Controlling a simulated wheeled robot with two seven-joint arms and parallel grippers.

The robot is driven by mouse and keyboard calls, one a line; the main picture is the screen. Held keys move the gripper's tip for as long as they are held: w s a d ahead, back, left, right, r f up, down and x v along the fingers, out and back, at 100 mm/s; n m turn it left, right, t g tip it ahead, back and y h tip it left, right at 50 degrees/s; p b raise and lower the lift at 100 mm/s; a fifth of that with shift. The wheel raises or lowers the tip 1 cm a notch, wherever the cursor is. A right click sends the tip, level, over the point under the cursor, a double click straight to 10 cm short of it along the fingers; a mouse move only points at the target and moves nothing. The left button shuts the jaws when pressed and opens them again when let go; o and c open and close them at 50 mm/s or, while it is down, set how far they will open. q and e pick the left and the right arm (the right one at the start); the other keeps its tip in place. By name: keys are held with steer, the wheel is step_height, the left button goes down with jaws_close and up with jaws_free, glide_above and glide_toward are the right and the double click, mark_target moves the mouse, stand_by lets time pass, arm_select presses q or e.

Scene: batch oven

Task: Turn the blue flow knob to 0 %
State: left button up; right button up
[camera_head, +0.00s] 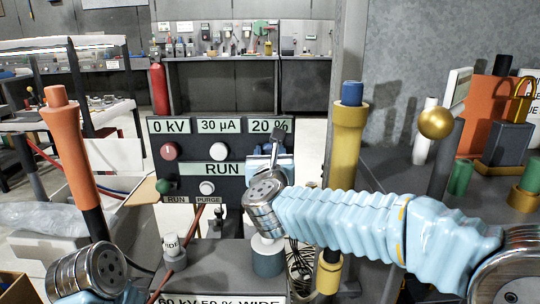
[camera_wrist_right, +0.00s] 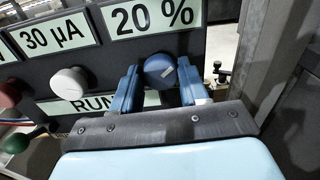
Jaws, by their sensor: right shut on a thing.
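The blue flow knob (camera_wrist_right: 160,70) sits on the dark control panel (camera_head: 200,180), below the label reading 20 % (camera_head: 270,126). In the right wrist view a pale mark shows on its round face. My right gripper (camera_wrist_right: 159,88) has one blue finger on each side of the knob and is shut on it. In the head view my right gripper (camera_head: 270,165) is in front of the panel's right side and hides the knob. My left gripper is not in view; only a part of my left arm shows at the lower left.
The panel also carries a red knob (camera_head: 169,151) under 0 kV, a white knob (camera_head: 219,150) under 30 µA, a RUN display (camera_head: 222,169), a green knob (camera_head: 163,186) and a white button (camera_head: 207,187). A yellow post with a blue top (camera_head: 348,130) stands right of the panel.

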steer(key=shift+f+n+b, duration=0.1)
steer(key=shift+n+b, duration=0.2)
steer(key=shift+n, duration=0.9)
steer(key=shift+a+n, duration=0.1)
steer(key=shift+n, duration=0.9)
steer(key=n, duration=0.2)
steer(key=shift+n, duration=1.9)
steer(key=shift+p, duration=0.3)
steer(key=o, duration=1)
steer(key=shift+o, duration=0.2)
